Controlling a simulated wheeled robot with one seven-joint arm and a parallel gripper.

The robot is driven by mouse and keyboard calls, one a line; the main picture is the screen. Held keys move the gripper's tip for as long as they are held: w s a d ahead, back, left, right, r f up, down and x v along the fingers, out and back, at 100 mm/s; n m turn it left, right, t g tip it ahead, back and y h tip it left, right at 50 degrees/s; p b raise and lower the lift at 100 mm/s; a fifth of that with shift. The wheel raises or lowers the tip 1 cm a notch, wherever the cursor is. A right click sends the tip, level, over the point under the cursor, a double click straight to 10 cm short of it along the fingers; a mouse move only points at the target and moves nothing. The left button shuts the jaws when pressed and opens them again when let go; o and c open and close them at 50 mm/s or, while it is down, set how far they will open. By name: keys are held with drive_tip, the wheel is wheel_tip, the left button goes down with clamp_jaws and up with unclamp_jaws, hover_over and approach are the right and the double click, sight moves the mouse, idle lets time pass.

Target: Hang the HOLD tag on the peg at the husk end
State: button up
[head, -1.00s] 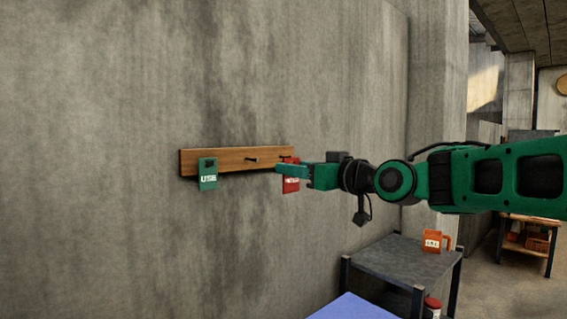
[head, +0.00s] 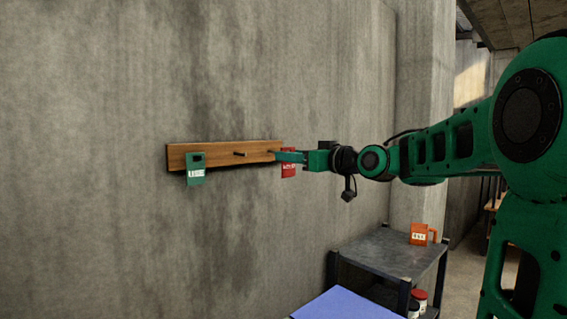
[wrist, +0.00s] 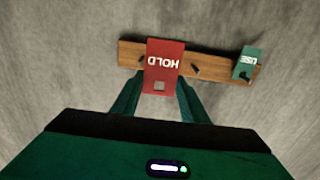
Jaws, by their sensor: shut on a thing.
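The red HOLD tag (wrist: 164,63) is in my gripper (wrist: 162,84), one finger on each side, in the wrist view. Its square hole is at the gripper-side edge there. In the head view the HOLD tag (head: 288,168) hangs from my gripper (head: 280,156) at the right end of the wooden peg rail (head: 215,155). A bare dark middle peg (head: 240,154) sticks out. The right peg (head: 271,151) is close to my fingertips. The wrist view does not show the tag on a peg; contact cannot be told. No marking of the husk end is readable.
A green USE tag (head: 195,174) hangs at the rail's left end. Bare concrete wall (head: 90,160) surrounds the rail.

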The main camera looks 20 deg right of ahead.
drive_tip(key=shift+w+d+f, duration=0.1)
drive_tip(key=shift+w+f, duration=0.05)
drive_tip(key=shift+w, duration=2)
drive_tip(key=shift+w+d+f, duration=0.1)
drive_tip(key=shift+w+f, duration=0.1)
drive_tip(key=shift+w, duration=1.9)
drive_tip(key=shift+w+d+f, duration=0.1)
drive_tip(key=shift+w+f, duration=0.05)
drive_tip(key=shift+w, duration=2)
drive_tip(key=o, duration=1.1)
drive_tip(key=v, duration=1)
drive_tip(key=shift+s, duration=0.3)
